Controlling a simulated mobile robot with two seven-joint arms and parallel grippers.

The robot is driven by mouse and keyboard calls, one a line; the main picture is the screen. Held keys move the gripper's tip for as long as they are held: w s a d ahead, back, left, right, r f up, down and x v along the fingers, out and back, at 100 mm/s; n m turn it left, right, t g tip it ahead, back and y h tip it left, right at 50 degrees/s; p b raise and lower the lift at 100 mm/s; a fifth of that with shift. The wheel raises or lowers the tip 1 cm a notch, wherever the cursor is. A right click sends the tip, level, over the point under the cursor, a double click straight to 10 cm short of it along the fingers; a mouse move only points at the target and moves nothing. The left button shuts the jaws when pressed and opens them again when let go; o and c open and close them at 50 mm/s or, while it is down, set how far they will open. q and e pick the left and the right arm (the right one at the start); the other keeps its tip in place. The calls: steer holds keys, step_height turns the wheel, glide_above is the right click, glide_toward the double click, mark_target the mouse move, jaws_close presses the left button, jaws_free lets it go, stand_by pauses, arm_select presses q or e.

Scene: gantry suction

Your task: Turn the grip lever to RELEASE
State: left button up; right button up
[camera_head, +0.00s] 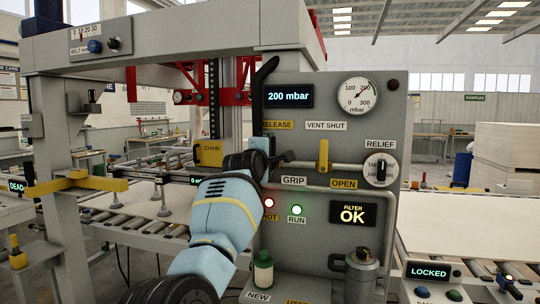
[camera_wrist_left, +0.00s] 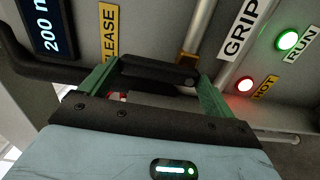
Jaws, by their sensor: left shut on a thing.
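The grip lever (camera_wrist_left: 158,72) is a black bar between the green fingers of my left gripper (camera_wrist_left: 160,88), which is shut on it. In the head view my left gripper (camera_head: 266,147) is at the grey control panel, and only the lever's dark end (camera_head: 285,157) shows beside it. The yellow RELEASE label (camera_head: 278,125) is above, and the white GRIP label (camera_head: 293,180) is below right. In the wrist view the RELEASE label (camera_wrist_left: 108,35) is at upper left and the GRIP label (camera_wrist_left: 240,30) at upper right. My right gripper is not in view.
A yellow valve handle (camera_head: 323,154) stands upright right of the lever, with a pipe beside it. A black curved handle (camera_head: 262,85) rises at the panel's left edge. The gauge (camera_head: 357,95) reads about 200. Red HOT (camera_head: 268,202) and green RUN (camera_head: 296,210) lamps are lit below.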

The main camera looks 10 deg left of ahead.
arm_select(q)
steer(key=shift+a, duration=0.1)
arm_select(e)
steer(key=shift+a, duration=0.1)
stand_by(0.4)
arm_select(q)
steer(key=o, duration=1.1)
steer(key=shift+o, duration=0.2)
steer(key=s+p, duration=0.3)
steer(key=s, duration=0.4)
steer(key=shift+s+a, duration=0.2)
steer(key=shift+s, duration=0.2)
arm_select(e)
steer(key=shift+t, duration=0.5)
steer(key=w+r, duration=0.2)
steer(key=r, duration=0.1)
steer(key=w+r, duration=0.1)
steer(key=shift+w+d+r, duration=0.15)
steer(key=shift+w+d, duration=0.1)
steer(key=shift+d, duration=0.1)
